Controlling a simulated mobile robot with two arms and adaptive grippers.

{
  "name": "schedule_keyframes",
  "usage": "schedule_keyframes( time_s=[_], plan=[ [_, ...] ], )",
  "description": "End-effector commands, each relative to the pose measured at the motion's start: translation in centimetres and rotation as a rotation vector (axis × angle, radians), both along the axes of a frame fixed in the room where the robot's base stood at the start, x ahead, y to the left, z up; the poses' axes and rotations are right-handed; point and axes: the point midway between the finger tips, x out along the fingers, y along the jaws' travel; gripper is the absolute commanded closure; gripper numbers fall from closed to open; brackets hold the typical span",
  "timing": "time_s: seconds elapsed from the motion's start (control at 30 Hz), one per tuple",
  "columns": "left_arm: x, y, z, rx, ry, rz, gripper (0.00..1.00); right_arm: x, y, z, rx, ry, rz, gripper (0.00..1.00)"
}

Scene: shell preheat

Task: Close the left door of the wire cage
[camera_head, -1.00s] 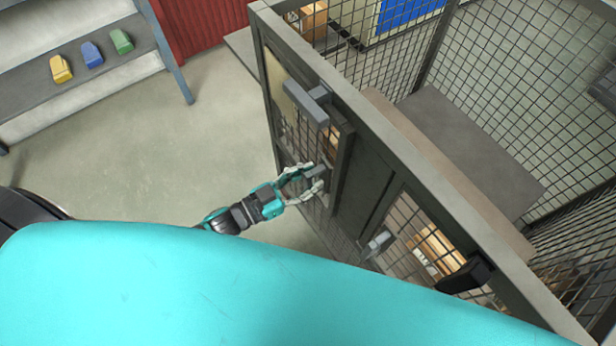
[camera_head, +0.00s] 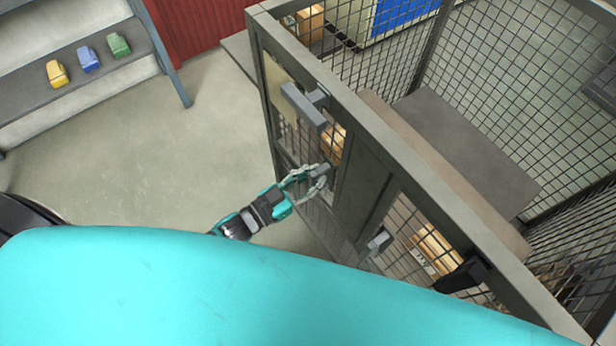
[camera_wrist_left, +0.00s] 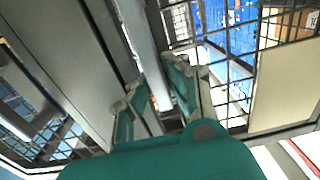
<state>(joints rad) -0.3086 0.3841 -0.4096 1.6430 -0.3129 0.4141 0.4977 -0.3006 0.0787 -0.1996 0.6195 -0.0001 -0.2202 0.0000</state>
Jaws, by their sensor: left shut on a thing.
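The wire cage (camera_head: 400,130) stands at the right in the head view, its dark grey frame and mesh seen from above. Its left door (camera_head: 280,90) is a framed mesh panel with a beige plate and looks nearly in line with the cage front; whether a gap is left I cannot tell. A grey bar (camera_head: 303,106) projects from its upper part. My left gripper (camera_head: 320,178), teal with grey fingers, is shut on a grey handle at this door. In the left wrist view the fingers (camera_wrist_left: 152,92) lie around a grey upright bar (camera_wrist_left: 143,40). My right gripper is not in view.
A grey knob (camera_head: 379,241) and a black fitting (camera_head: 464,275) sit on the front right of the cage. The floor (camera_head: 175,150) between is clear.

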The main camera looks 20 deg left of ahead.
Motion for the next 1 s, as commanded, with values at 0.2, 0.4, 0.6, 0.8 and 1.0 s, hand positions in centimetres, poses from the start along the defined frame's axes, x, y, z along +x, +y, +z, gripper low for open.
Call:
schedule_keyframes(
  time_s=[0.2,0.4,0.6,0.8,1.0],
  plan=[
    [-0.1,-0.4,0.1,-0.002,-0.006,-0.008,0.79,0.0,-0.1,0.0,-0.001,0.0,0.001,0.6],
    [-0.1,-0.2,0.1,-0.002,-0.004,-0.006,0.62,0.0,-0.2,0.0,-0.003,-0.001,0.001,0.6],
    [-0.1,-0.1,0.1,-0.001,-0.003,-0.005,0.62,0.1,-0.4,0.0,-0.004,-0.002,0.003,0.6],
    [-1.9,1.2,-0.1,0.0,0.003,-0.005,0.62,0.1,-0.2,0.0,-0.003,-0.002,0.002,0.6],
    [-5.3,3.8,0.0,0.0,0.002,-0.006,0.62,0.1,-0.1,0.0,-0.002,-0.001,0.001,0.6]
  ],
)
